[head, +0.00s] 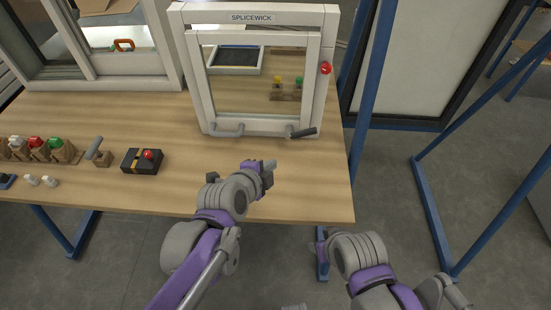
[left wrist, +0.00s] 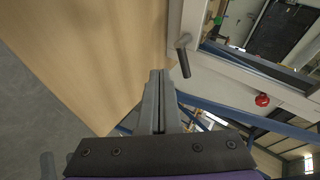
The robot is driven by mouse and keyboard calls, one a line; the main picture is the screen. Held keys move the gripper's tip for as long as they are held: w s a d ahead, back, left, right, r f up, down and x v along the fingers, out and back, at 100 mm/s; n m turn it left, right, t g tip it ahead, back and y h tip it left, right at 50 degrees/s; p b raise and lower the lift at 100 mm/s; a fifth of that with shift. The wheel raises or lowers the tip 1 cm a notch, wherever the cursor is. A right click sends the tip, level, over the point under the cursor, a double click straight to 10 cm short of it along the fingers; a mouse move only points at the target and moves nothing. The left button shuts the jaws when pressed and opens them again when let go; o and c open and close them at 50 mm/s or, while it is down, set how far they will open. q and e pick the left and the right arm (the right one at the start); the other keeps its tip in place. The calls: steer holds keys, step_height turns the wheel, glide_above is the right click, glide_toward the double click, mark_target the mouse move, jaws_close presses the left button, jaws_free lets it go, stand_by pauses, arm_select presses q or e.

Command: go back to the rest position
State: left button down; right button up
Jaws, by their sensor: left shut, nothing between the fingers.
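My left gripper (head: 270,166) is over the wooden table in front of the white SPLICEWICK frame (head: 190,75). In the left wrist view its fingers (left wrist: 158,88) are together with nothing between them. They are apart from the frame's dark latch handle (head: 302,133), which also shows in the left wrist view (left wrist: 183,55). The framed clear panel looks shut, with a grey pull handle (head: 227,132) at its lower left. My right gripper (head: 321,246) is low, off the table's front right corner. Its fingers are too unclear to judge.
The wooden table (head: 300,190) ends at the right beside a blue post (head: 370,90).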

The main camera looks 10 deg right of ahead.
arm_select(q)
steer(key=shift+s+a+r, duration=0.1)
steer(key=shift+s+r, duration=0.05)
steer(key=shift+s, duration=0.05)
steer(key=s+a+n+g+y+p, duration=0.1)
steer(key=s+a+n+y+p, duration=0.1)
steer(key=s+a+n, duration=0.3)
steer(key=s+a+n+g+y+p, duration=0.1)
steer(key=s+a+n+y+p, duration=0.1)
steer(key=s+a+n, duration=0.4)
steer(key=s+a+n+g+y+p, duration=0.1)
steer(key=s+a+n+p, duration=0.3)
steer(key=a+n, duration=0.7)
steer(key=s+a+y, duration=0.1)
steer(key=a, duration=0.3)
steer(key=shift+s+f+g+y, duration=0.3)
steer(key=shift+f+y, duration=0.05)
steer(key=shift+y, duration=0.05)
